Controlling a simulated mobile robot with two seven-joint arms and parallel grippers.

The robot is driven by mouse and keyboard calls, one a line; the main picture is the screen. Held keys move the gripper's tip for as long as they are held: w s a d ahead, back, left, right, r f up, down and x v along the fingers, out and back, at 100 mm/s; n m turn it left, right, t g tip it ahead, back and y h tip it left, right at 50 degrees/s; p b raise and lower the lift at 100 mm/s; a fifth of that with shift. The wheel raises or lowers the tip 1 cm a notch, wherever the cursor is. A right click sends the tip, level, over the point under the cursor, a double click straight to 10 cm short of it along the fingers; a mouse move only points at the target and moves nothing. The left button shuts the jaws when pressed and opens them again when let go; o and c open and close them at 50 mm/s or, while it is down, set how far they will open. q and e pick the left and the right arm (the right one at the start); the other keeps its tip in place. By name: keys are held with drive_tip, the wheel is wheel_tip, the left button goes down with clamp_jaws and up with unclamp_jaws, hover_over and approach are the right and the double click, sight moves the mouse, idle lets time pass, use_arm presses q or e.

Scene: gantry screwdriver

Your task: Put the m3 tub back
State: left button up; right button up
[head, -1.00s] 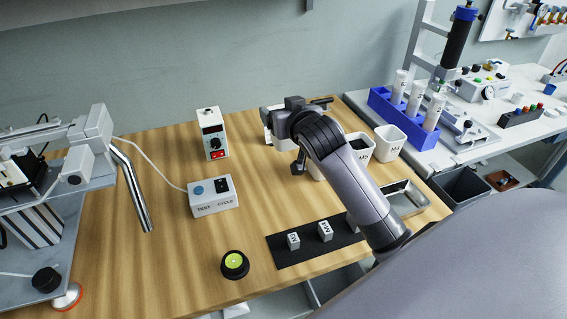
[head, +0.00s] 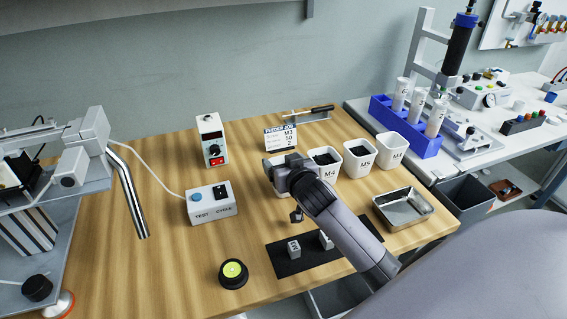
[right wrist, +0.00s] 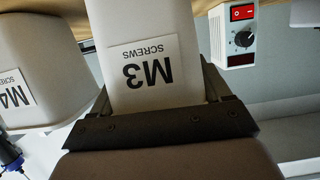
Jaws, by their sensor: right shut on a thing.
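The M3 tub (right wrist: 140,78) is a white tub with a black "M3 SCREWS" label, which fills the middle of the right wrist view. My right gripper (right wrist: 158,92) is shut on it, with one dark finger on each side. In the head view the tub (head: 283,188) is mostly hidden by my right gripper (head: 284,173). It is at the left end of the tub row, beside the M4 tub (head: 325,173). I cannot tell whether its base touches the table. My left gripper is not clearly in view.
The M5 tub (head: 356,163) and another white tub (head: 393,152) continue the row to the right. A job card (head: 280,139) stands behind. A metal tray (head: 403,208), a black strip (head: 290,265) with small blocks and a test box (head: 211,203) lie nearby. Bare wood is front left.

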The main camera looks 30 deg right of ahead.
drive_tip(key=shift+f, duration=0.1)
drive_tip(key=o, duration=1.1)
drive_tip(key=shift+s+a+r, duration=0.1)
drive_tip(key=shift+s+r, duration=0.2)
drive_tip(key=shift+s, duration=0.1)
drive_tip(key=p+v, duration=0.1)
drive_tip(key=v, duration=1)
drive_tip(key=shift+s, duration=0.1)
drive_tip(key=shift+a+f, duration=0.1)
